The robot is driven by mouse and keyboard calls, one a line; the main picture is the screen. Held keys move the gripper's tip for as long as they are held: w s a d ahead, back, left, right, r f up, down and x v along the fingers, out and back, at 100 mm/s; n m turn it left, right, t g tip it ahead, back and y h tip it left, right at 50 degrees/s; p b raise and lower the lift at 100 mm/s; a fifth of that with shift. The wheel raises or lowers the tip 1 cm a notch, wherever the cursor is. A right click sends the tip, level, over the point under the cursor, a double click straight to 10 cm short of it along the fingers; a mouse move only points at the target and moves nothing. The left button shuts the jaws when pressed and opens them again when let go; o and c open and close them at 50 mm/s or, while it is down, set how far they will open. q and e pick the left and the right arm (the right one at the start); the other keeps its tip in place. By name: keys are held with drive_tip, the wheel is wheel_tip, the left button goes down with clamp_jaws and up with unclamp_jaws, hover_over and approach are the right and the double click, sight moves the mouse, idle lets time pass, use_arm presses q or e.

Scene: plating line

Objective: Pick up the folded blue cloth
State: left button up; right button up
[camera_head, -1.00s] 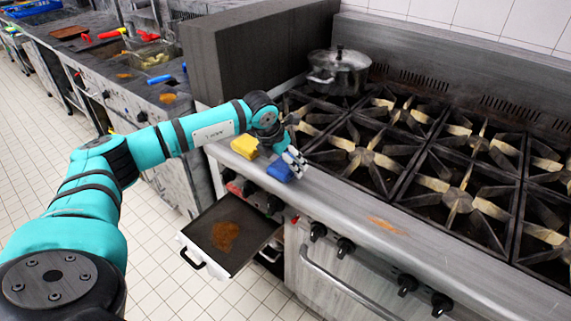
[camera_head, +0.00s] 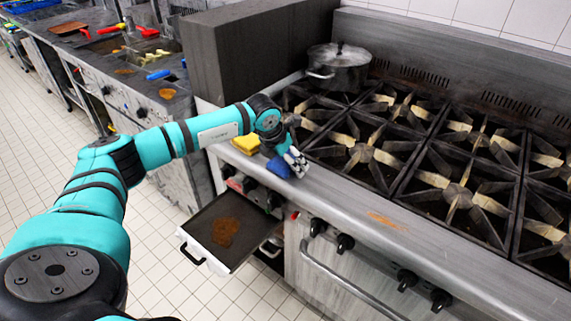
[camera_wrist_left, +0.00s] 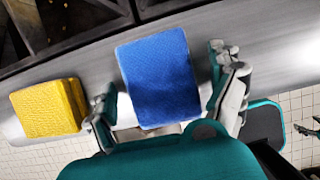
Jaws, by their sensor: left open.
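The folded blue cloth (camera_head: 278,168) lies on the steel front ledge of the stove, beside a folded yellow cloth (camera_head: 246,144). My left gripper (camera_head: 292,161) is over the blue cloth and partly covers it in the head view. In the left wrist view the blue cloth (camera_wrist_left: 160,82) lies between the two spread fingers of the left gripper (camera_wrist_left: 166,95). The fingers are open, with a gap on the right side. The yellow cloth (camera_wrist_left: 48,108) is just outside the left finger.
Black burner grates (camera_head: 365,152) lie behind the ledge, with a lidded steel pot (camera_head: 338,68) at the back left. A drawer-like tray (camera_head: 205,222) with a brown stain sticks out below the ledge. The ledge to the right is clear apart from an orange stain (camera_head: 385,220).

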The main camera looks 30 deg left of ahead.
sight(283, 161)
use_arm(q)
drive_tip(key=shift+s+d, duration=0.1)
drive_tip(key=c, duration=1.3)
drive_tip(key=shift+o, duration=0.2)
drive_tip(key=shift+r+p, duration=0.2)
drive_tip(key=shift+p, duration=0.15)
drive_tip(key=shift+r, duration=0.2)
drive_tip(key=b+v, duration=0.2)
drive_tip(key=v, duration=0.1)
drive_tip(key=s+d+r+b, duration=0.1)
drive_tip(key=s+d+b, duration=0.1)
drive_tip(key=s, duration=0.5)
drive_tip(key=s+d+r+b, duration=0.1)
drive_tip(key=s+b, duration=0.1)
drive_tip(key=s, duration=0.5)
drive_tip(key=shift+d, duration=0.35)
